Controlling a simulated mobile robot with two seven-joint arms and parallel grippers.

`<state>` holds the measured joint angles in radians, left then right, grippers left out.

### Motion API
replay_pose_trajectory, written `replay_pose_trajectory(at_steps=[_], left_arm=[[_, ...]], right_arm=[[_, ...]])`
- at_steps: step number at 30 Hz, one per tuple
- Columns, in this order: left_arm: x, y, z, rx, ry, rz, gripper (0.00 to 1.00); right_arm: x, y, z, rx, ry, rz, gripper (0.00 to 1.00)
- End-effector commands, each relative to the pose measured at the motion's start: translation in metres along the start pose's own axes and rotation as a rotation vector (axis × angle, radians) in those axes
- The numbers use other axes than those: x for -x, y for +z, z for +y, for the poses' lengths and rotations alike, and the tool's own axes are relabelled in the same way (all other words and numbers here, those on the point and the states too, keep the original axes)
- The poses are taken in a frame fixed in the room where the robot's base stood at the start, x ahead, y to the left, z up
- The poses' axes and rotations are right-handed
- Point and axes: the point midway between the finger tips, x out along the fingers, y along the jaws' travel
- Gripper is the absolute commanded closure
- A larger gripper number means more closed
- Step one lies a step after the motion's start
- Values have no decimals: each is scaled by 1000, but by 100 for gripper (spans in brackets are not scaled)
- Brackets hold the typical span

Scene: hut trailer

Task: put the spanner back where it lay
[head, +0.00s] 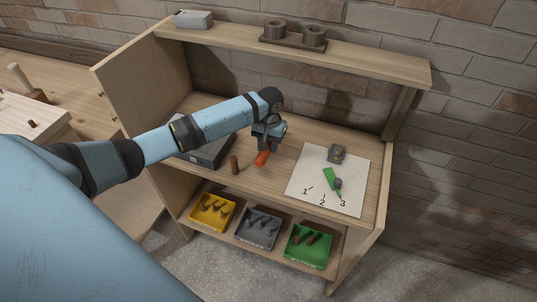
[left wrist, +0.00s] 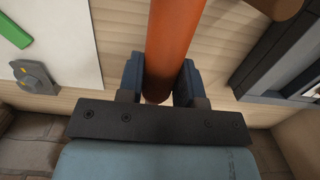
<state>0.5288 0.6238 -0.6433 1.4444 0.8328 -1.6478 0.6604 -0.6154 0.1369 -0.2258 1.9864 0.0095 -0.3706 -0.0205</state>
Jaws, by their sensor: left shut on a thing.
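My left gripper (head: 267,142) is shut on an orange, rod-shaped thing (head: 262,158), low over the middle of the workbench top (head: 289,150). In the left wrist view this orange thing (left wrist: 170,40) runs between the two fingers (left wrist: 159,80). Its far end is cut off there, and I cannot tell whether it is the spanner or whether it touches the bench. No clear spanner shape shows. My right gripper is not in view.
A brown cylinder (head: 234,165) stands close left of the orange thing, with a dark box (head: 215,150) behind it. Below are a yellow tray (head: 209,226), a grey tray (head: 253,242) and a green tray (head: 303,262) with small parts. An upper shelf (head: 365,60) overhangs the back.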

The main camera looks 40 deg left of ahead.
Motion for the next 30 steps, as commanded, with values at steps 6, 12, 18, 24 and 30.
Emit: replay_pose_trajectory(at_steps=[6, 12, 18, 24, 30], left_arm=[[-17, -2, 0, 0, 1, 1, 100], [-44, -4, 0, 1, -1, -1, 100], [-56, -5, 0, -1, 1, 2, 100], [-57, -5, 0, -1, 1, 1, 100], [-59, -5, 0, -1, 0, 1, 41]], right_arm=[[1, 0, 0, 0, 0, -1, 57], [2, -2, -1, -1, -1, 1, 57], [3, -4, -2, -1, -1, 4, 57], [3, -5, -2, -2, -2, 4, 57], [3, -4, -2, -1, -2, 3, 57]])
